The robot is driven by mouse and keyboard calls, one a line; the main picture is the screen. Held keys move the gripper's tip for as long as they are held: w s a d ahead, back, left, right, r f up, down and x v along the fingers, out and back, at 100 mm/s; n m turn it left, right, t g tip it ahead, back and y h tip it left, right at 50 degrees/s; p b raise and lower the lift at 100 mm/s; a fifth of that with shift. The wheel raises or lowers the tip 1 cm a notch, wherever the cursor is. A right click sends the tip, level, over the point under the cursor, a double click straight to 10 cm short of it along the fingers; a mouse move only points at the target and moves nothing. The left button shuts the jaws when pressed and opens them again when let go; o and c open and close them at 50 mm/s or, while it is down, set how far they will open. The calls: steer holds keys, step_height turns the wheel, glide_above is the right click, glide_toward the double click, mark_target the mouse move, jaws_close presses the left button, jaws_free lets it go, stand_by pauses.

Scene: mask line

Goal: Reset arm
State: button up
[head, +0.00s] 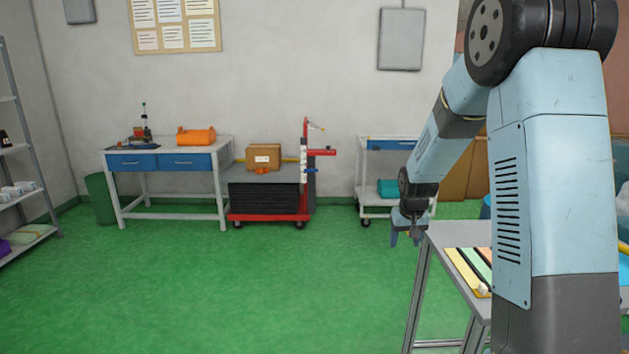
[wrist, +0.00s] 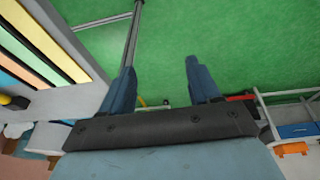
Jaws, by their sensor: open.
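My arm stands at the right of the head view and bends down to the left. My gripper (head: 407,226) hangs at the left edge of a grey metal table (head: 450,236), its fingers pointing down. In the wrist view my gripper (wrist: 160,88) shows two blue fingers spread apart, with green floor between them. It is open and holds nothing. Part of the table is hidden behind my arm in the head view.
Coloured strips (head: 468,266) lie on the grey table. Along the wall stand a desk with blue drawers (head: 160,162), a red cart (head: 268,216) with a cardboard box (head: 263,156), and a white trolley (head: 382,205). Shelves (head: 22,150) stand at left. The green floor is clear between.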

steer(key=s+a+r, duration=0.2)
steer(key=s+r, duration=0.5)
steer(key=r, duration=0.3)
steer(key=s+a+r, duration=0.1)
steer(key=s+r, duration=0.2)
steer(key=s, duration=0.5)
steer(key=s+a+r+t, duration=0.1)
steer(key=s+r, duration=0.3)
steer(key=s, duration=0.5)
steer(key=s+a+r+t, duration=0.1)
steer(key=s+r, duration=0.3)
steer(key=s, duration=0.5)
steer(key=shift+a+r+y, duration=0.2)
steer(key=shift+a+y, duration=0.1)
steer(key=shift+a, duration=0.45)
steer(key=d, duration=0.1)
steer(key=s+d, duration=0.1)
steer(key=d, duration=0.1)
steer(key=s+d, duration=0.1)
steer(key=shift+d, duration=0.2)
steer(key=shift+s+a+f, duration=0.1)
steer(key=shift+s+a, duration=0.05)
steer(key=shift+a, duration=0.1)
steer(key=shift+c, duration=0.6)
